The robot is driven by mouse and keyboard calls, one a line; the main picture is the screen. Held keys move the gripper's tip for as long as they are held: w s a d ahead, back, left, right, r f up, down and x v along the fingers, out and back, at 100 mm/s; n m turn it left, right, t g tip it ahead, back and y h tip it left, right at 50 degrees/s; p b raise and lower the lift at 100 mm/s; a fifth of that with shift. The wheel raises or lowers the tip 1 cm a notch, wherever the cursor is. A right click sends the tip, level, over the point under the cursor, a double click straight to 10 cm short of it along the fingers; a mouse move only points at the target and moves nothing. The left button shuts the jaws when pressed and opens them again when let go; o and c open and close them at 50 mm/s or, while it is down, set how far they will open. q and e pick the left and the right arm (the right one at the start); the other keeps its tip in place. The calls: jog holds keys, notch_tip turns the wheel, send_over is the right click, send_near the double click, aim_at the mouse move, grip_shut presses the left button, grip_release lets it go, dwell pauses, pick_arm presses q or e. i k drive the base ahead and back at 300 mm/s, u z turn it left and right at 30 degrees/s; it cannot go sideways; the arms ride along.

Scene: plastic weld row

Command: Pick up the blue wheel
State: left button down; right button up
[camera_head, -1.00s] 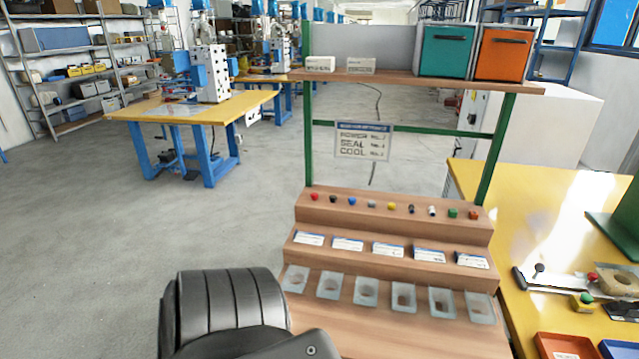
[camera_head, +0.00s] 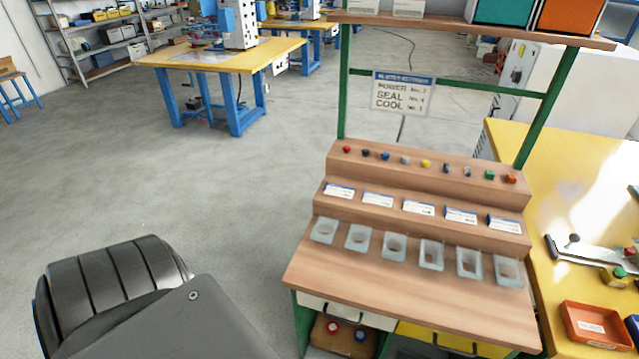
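Small round blue and red pieces lie in the open compartment under the workbench. The blue piece (camera_head: 360,335) is at the right and the red piece (camera_head: 332,327) at the left, both partly shadowed. The blue one looks round like a wheel, but it is too small to be certain. A smaller blue knob (camera_head: 385,156) sits in the row of coloured knobs on the top step of the wooden rack. Neither of my grippers is in view.
Several clear trays (camera_head: 394,245) stand on the workbench (camera_head: 400,290), below white label cards (camera_head: 378,199). A yellow table (camera_head: 560,190) with a red bin (camera_head: 597,328) stands at the right. A dark ribbed shape fills the lower left. The grey floor (camera_head: 230,190) at left is open.

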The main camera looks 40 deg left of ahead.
aim_at(361, 335)
jog(key=u, duration=2.1)
jog(key=k, duration=1.05)
jog(key=z, duration=1.8)
jog(key=i, duration=0.5)
jog(key=z, duration=0.05)
